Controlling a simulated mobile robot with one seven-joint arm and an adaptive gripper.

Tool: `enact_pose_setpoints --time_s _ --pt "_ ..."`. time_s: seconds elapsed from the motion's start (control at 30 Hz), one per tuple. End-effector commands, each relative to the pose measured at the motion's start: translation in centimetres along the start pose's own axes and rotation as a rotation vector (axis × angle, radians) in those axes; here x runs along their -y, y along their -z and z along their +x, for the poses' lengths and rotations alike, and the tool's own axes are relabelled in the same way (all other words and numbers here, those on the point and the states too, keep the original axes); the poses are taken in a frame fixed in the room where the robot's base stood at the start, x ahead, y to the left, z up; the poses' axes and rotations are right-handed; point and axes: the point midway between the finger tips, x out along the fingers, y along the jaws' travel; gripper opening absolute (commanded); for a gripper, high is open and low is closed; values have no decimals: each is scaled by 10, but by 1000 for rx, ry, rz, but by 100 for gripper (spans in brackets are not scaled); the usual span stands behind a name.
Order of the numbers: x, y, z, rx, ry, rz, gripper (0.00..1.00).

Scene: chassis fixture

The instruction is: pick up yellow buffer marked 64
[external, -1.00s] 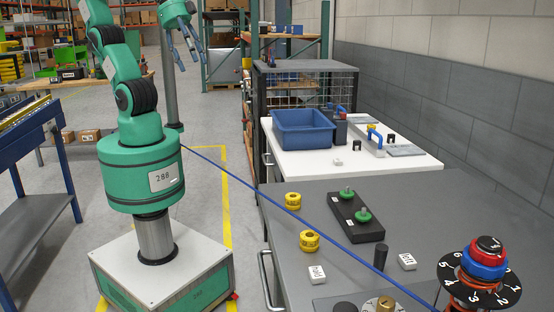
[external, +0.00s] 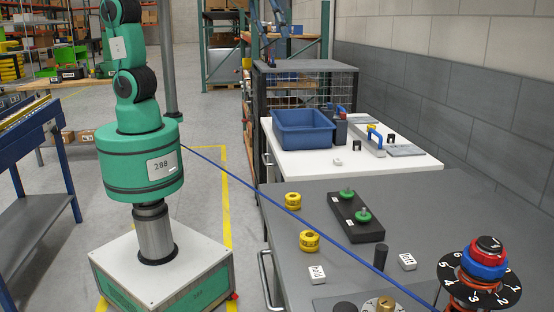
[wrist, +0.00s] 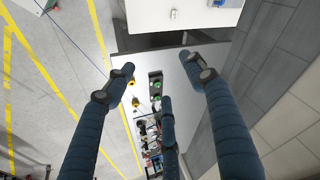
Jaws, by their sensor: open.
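Two short yellow cylinders stand on the left side of the grey worktop (external: 350,194), one farther back (external: 293,200) and one nearer (external: 309,240). Both have dark markings too small to read, so I cannot tell which is the yellow buffer marked 64. Both also show small in the wrist view, one at the left finger's tip (wrist: 130,82) and one just below it (wrist: 136,103). My gripper (wrist: 160,78) is open and empty, its blue fingers spread high above the worktop. In the external view its fingers (external: 279,14) are partly cut off at the top edge.
A black block with two green-topped parts (external: 356,217) stands right of the yellow cylinders. A dial with red and blue rings (external: 487,262) stands at front right. A blue bin (external: 303,129) sits on the white table behind. A blue cable (external: 250,188) crosses the view.

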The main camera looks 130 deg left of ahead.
Motion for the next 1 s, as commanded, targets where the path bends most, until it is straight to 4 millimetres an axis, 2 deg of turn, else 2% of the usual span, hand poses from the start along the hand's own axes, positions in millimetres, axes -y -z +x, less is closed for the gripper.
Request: enact_pose_setpoints --time_s 0.03,0.2,0.5,0.7,1.0 --pt "13 9 5 10 2 -2 55" --pt "54 35 23 32 10 9 55" --pt "133 68 64 70 20 25 55" --pt "188 81 95 95 23 37 55" --pt "273 85 150 134 23 52 55"
